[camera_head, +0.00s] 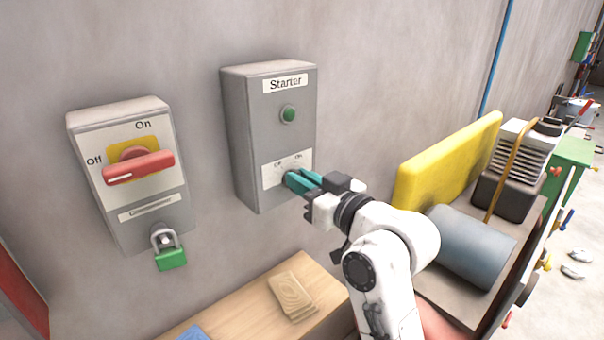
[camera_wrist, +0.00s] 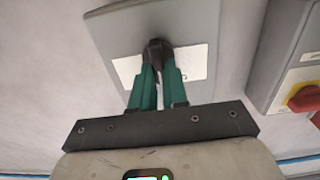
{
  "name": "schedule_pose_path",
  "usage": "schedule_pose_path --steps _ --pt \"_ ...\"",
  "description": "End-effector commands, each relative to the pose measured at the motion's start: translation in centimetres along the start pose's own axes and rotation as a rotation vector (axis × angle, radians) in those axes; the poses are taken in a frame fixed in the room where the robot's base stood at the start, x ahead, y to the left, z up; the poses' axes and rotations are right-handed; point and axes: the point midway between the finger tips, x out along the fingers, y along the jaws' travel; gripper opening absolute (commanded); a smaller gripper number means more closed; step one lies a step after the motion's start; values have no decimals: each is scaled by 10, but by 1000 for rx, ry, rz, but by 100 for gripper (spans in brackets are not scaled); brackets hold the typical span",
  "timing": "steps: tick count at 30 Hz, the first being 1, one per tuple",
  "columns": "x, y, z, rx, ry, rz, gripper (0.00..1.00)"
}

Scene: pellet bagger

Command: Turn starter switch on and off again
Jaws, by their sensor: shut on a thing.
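The starter box (camera_head: 246,133) is a grey wall box labelled "Starter", with a green round button or lamp (camera_head: 288,114) above a white plate marked Off and On. My gripper (camera_head: 290,177) is at that plate, its teal fingers shut on the dark starter switch knob (camera_wrist: 157,50). In the wrist view the fingers (camera_wrist: 158,73) close around the knob from both sides. The fingers hide most of the knob in the head view, so its turn position cannot be told.
Left of the starter box is a grey isolator box (camera_head: 150,209) with a red rotary handle (camera_head: 140,168) and a green padlock (camera_head: 170,258). A wooden bench (camera_head: 250,322) lies below. A yellow panel (camera_head: 448,165) and a grey cylinder (camera_head: 470,246) stand at the right.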

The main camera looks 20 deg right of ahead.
Motion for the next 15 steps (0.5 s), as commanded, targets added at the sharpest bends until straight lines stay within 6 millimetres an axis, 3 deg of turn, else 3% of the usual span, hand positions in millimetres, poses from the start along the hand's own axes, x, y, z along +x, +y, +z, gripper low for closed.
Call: schedule_pose_path --steps 15 --pt "0 4 -1 410 -1 0 0"
